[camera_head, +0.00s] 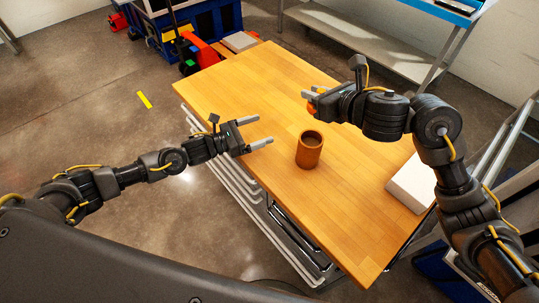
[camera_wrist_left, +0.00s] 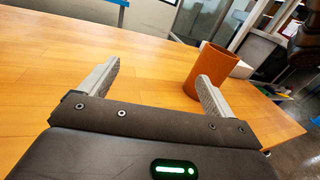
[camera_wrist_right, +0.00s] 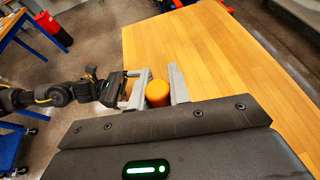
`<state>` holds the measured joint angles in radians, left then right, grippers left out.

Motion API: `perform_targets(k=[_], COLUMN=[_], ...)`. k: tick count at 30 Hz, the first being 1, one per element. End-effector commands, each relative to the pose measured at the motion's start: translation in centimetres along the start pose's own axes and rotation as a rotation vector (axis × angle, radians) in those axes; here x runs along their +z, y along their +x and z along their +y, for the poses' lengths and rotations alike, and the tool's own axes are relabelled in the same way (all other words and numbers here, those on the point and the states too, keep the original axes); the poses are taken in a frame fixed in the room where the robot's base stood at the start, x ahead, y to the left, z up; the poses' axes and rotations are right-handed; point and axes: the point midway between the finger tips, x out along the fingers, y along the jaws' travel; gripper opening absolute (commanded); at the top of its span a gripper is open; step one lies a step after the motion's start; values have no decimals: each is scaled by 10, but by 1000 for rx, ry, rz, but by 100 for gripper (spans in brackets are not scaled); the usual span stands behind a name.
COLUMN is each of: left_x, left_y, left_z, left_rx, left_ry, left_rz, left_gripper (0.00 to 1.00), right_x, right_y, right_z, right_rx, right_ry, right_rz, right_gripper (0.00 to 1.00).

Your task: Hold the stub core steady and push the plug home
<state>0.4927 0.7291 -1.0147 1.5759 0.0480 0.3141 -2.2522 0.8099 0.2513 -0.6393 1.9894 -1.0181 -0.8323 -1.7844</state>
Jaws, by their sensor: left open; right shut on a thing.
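The stub core (camera_head: 309,151) is a brown, open-topped cylinder standing upright on the wooden table, its mouth dark inside. The orange plug (camera_wrist_right: 158,93) is between the fingers of my right gripper (camera_wrist_right: 160,73), which is shut on it. In the head view my right gripper (camera_head: 306,100) holds the plug (camera_head: 311,108) above the table, beyond the core and apart from it; the fingers hide part of the plug. My left gripper (camera_head: 271,131) is open and empty, left of the core. In the left wrist view the core (camera_wrist_left: 218,65) stands beyond the right-hand finger.
The wooden table (camera_head: 230,90) is mostly bare around the core. A white box (camera_head: 408,184) lies at its right edge, partly behind my right arm. A flat grey box (camera_head: 240,42) is at the far left corner. Blue crates (camera_head: 213,18) stand on the floor beyond.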

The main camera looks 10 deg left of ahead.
Motion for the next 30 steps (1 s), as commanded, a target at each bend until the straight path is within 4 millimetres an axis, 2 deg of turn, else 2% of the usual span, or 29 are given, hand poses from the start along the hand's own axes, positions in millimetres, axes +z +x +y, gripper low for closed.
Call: perform_targets(k=[1,3,6,9,15,19,23,30], left_x=[-5,-12,-18,-22,-24,-24,-24,-24], left_y=[2,2,1,0,0,8,27,72], left_z=[-21,-46,-71,-85,-92,-93,-97,-106], left_rx=[-50,-107,-165,-198,-213,-213,-212,-211], left_ry=[19,42,65,77,83,83,82,82], left_rz=[5,10,11,11,11,9,9,8], left_gripper=[90,90,90,90,90,90,90,90], right_x=[0,0,0,0,0,0,0,0], right_y=[0,0,0,0,0,0,0,0], right_z=[0,0,0,0,0,0,0,0], right_rx=[0,0,0,-1,-1,-1,0,0], right_ry=[0,0,0,0,0,0,0,0], right_rz=[0,0,0,0,0,0,0,0], right_gripper=[0,0,0,0,0,0,0,0])
